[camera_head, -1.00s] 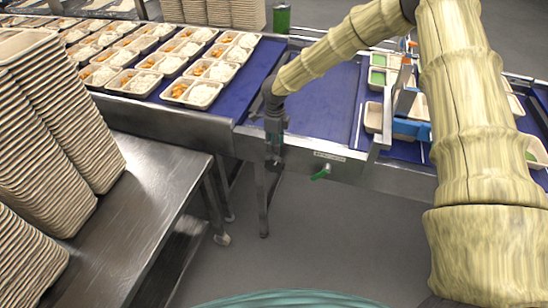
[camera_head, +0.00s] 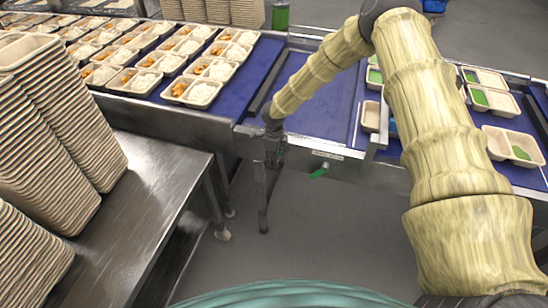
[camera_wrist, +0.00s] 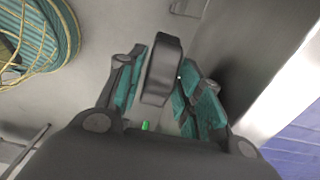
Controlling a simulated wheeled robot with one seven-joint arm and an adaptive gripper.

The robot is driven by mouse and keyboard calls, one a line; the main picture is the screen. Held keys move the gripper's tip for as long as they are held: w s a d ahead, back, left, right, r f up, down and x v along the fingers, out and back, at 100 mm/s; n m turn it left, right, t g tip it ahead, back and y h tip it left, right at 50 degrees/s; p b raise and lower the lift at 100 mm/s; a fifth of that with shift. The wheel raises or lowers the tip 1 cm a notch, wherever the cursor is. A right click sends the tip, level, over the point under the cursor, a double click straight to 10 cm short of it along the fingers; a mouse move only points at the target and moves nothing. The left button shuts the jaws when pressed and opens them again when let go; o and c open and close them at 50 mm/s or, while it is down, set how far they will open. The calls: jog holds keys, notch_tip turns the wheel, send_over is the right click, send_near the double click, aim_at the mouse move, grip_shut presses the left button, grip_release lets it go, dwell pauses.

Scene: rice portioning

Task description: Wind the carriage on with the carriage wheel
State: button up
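My gripper (camera_head: 273,150) points down at the front side of the conveyor, left of a small green handle (camera_head: 319,170). In the wrist view my gripper (camera_wrist: 162,75) has its teal-padded fingers closed in on both sides of a dark, rounded part (camera_wrist: 160,72), which fills the gap between the tips. This looks like the carriage wheel or its grip, seen nearly edge-on. The wheel cannot be made out in the head view.
Filled rice trays (camera_head: 190,92) stand in rows on the left belt. Trays with green contents (camera_head: 492,100) sit on the right belt. Stacked empty trays (camera_head: 60,120) stand on a steel table (camera_head: 150,200) at left. The floor (camera_head: 310,240) between is clear.

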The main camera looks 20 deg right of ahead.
jog(key=shift+c, duration=0.4)
jog(key=c, duration=0.7)
jog(key=shift+o, duration=0.2)
jog(key=shift+w+a+f+h+b, duration=0.15)
jog(key=shift+h+b, duration=0.15)
jog(key=shift+b, duration=0.15)
jog(key=shift+w+a+f+g+h+b, duration=0.1)
jog(key=shift+a+g+h+b, duration=0.05)
jog(key=shift+g+h+b, duration=0.45)
jog(key=shift+w+a+g+h+b, duration=0.1)
jog(key=shift+g+h+b, duration=0.4)
jog(key=shift+h+b, duration=0.5)
jog(key=o, duration=0.7)
jog(key=shift+o, duration=0.2)
jog(key=shift+a+r, duration=0.1)
jog(key=shift+r, duration=0.1)
